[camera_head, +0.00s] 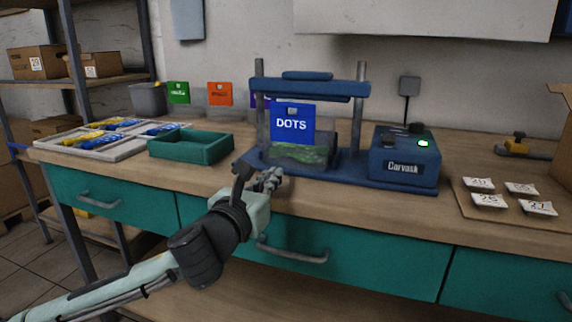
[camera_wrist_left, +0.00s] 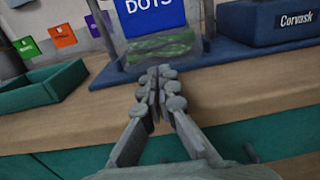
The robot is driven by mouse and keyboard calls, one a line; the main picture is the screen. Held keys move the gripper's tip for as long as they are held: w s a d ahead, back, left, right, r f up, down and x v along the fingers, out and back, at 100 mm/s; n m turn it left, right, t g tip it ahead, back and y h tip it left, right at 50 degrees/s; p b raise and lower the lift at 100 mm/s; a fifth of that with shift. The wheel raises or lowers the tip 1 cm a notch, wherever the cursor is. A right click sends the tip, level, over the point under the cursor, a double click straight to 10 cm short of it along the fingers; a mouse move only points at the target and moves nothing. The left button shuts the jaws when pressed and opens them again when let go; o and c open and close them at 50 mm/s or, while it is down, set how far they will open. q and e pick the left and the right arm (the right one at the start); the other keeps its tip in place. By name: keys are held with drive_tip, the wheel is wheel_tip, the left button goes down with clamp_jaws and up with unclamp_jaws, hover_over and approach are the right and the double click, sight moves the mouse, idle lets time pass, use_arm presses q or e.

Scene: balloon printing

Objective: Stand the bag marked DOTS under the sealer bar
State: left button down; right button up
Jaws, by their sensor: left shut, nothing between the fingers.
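The bag marked DOTS (camera_head: 291,125) has a blue header with white letters and a clear lower part with green contents. It stands upright on the blue sealer base, between the two posts and below the blue sealer bar (camera_head: 312,87). It also shows in the left wrist view (camera_wrist_left: 158,42), its top cut off there. My left gripper (camera_head: 270,178) is at the front edge of the bench, in front of the bag and apart from it. Its fingers (camera_wrist_left: 158,75) are closed together with nothing between them. My right gripper is not in view.
The Corvask control box (camera_head: 404,160) with a lit green button sits right of the sealer. An empty green tray (camera_head: 191,146) is left of it. White number cards (camera_head: 488,201) lie far right. Green (camera_head: 178,92) and orange (camera_head: 220,94) bags stand behind.

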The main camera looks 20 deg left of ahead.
sight(291, 159)
use_arm(q)
drive_tip(key=w, duration=0.6)
drive_tip(key=shift+d, duration=0.2)
drive_tip(key=shift+w, duration=0.55)
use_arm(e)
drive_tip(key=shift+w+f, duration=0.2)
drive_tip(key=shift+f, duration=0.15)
use_arm(q)
drive_tip(key=shift+w+r, duration=0.1)
drive_tip(key=shift+w, duration=0.05)
drive_tip(key=shift+w+d+p, duration=0.1)
drive_tip(key=shift+w+p, duration=0.8)
drive_tip(key=shift+p, duration=0.15)
drive_tip(key=shift+w, duration=0.1)
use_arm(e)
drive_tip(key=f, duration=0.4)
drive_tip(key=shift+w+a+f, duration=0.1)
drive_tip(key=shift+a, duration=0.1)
